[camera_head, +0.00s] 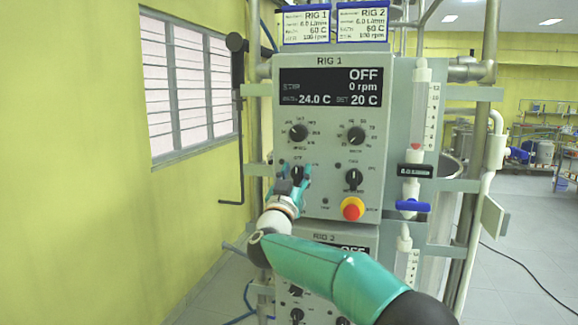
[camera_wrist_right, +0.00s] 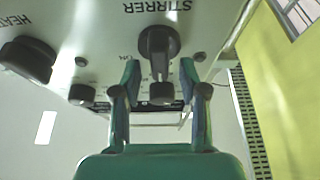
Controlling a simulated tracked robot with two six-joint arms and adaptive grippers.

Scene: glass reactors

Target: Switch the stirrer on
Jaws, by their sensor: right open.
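The RIG 1 control box (camera_head: 327,205) faces me, and its display (camera_head: 331,87) reads OFF, 0 rpm, 24.0 C and SET 20 C. The black stirrer knob (camera_head: 297,172) is at its lower left, partly hidden by my right gripper (camera_head: 291,184). In the right wrist view the knob (camera_wrist_right: 159,48) shows under an upside-down STIRRER label, its grip bar running up and down the picture. My right gripper (camera_wrist_right: 160,70) is open, with one fingertip on each side of the knob's near end and visible gaps. My left gripper is not in view.
A second black knob (camera_head: 354,180) is to the right, above a red emergency button (camera_head: 352,208) with a yellow base. Two dials (camera_head: 299,132) (camera_head: 356,135) are above. A flow tube with a blue valve (camera_head: 413,205) stands right of the box. The RIG 2 box (camera_head: 345,247) is below.

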